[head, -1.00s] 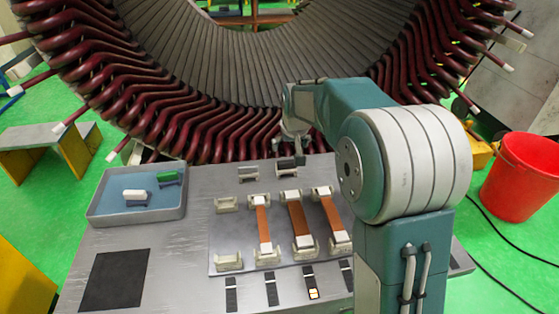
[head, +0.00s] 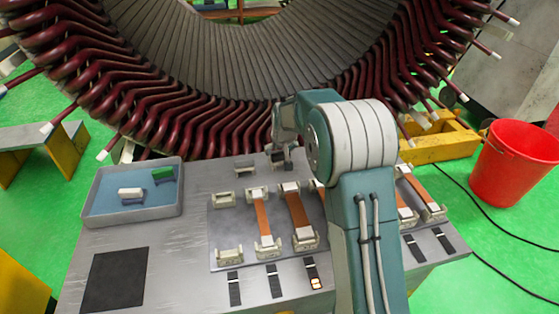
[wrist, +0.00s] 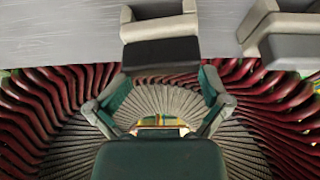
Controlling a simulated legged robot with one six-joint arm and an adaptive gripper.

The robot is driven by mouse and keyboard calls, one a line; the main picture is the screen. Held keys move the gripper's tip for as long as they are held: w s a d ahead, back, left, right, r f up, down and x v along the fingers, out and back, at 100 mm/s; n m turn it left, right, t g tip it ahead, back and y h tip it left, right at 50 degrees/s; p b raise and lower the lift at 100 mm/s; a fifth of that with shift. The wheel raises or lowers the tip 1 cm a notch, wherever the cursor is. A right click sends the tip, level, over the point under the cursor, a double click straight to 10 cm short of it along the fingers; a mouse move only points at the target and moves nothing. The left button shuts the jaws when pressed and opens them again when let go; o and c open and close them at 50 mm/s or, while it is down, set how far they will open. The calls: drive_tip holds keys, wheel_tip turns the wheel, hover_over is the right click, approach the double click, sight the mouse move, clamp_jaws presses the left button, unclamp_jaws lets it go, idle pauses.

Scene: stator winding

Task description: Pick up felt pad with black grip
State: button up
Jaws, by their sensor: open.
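The felt pad with black grip (wrist: 160,53) shows in the wrist view as a black block at the front of a pale holder at the top middle. In the head view its black part (head: 277,157) is at the table's back edge, partly hidden by my gripper. My gripper (wrist: 160,106) is open and empty, its two green-and-grey fingers spread below the black block in the wrist view, apart from it. In the head view my gripper (head: 283,143) is just above and behind the pad, in front of the stator. A similar piece with a grey grip (wrist: 290,50) sits in a holder to the right.
The grey-piece holder (head: 245,168) is left of the pad in the head view. A tray (head: 100,212) holds a white piece (head: 131,194) and a green piece (head: 163,175). Copper strips (head: 297,217) lie across cream holders. The stator (head: 215,125) curves close behind the table.

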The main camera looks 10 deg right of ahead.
drive_tip(key=f, duration=0.1)
drive_tip(key=s+f, duration=0.1)
drive_tip(key=shift+d+f+g, duration=0.3)
drive_tip(key=shift+d+f, duration=0.05)
drive_tip(key=shift+w+a, duration=0.1)
drive_tip(key=shift+a, duration=0.1)
drive_tip(key=c, duration=0.8)
drive_tip(key=shift+o, duration=0.2)
drive_tip(key=shift+d, duration=0.1)
drive_tip(key=shift+w+r, duration=0.15)
drive_tip(key=shift+r, duration=0.2)
drive_tip(key=r, duration=0.3)
drive_tip(key=shift+s+d+r, duration=0.3)
drive_tip(key=shift+s+d, duration=0.05)
drive_tip(key=shift+s, duration=0.05)
clamp_jaws()
drive_tip(key=s+d+r, duration=0.4)
drive_tip(key=s+r, duration=0.4)
drive_tip(key=s, duration=0.3)
drive_tip(key=shift+s+d+r, duration=0.35)
drive_tip(key=shift+r, duration=0.05)
